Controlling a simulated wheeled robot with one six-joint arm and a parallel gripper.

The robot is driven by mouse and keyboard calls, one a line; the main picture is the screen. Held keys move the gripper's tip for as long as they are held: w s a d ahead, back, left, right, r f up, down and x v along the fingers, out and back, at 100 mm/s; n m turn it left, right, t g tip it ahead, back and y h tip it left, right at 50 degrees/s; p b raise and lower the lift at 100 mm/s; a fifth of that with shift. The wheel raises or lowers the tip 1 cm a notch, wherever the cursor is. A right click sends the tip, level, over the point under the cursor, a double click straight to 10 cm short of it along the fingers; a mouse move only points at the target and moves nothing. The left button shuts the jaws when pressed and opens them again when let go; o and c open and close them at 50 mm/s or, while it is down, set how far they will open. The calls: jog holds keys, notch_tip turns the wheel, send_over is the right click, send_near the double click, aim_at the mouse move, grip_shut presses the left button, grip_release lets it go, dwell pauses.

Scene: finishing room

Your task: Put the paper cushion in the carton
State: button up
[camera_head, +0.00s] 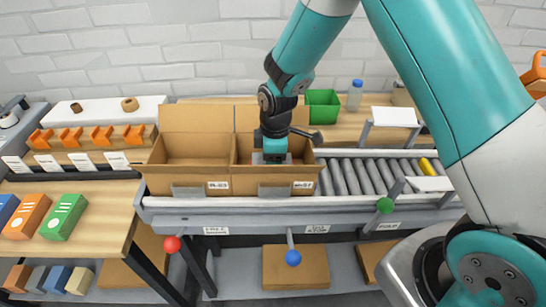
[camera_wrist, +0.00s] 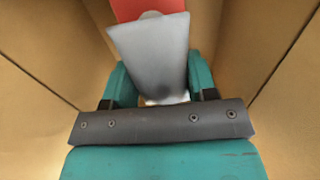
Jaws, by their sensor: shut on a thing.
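My gripper (camera_head: 273,152) reaches down into the open right-hand carton (camera_head: 240,184) on the roller conveyor. In the wrist view my gripper (camera_wrist: 161,84) is shut on a pale grey paper cushion (camera_wrist: 151,52), which stands out past the fingers. Brown carton walls rise on both sides of it. A red thing (camera_wrist: 148,8) shows beyond the cushion, partly hidden by it. In the head view a bit of grey shows at the gripper's tips, and the front wall hides what is lower. I cannot tell whether the cushion touches the floor.
A second open carton (camera_head: 187,184) stands directly left of it. Empty rollers (camera_head: 350,178) run to the right, with a yellow thing (camera_head: 438,167) at their far end. A green bin (camera_head: 322,105) and a bottle (camera_head: 355,95) stand behind. Boxes lie on the left table (camera_head: 95,197).

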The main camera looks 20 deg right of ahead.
jog(key=o, duration=1)
jog(key=shift+r, duration=0.2)
jog(key=shift+r+p, duration=0.85)
jog(key=shift+r, duration=0.05)
jog(key=shift+r+p, duration=2.25)
jog(key=shift+r, duration=0.8)
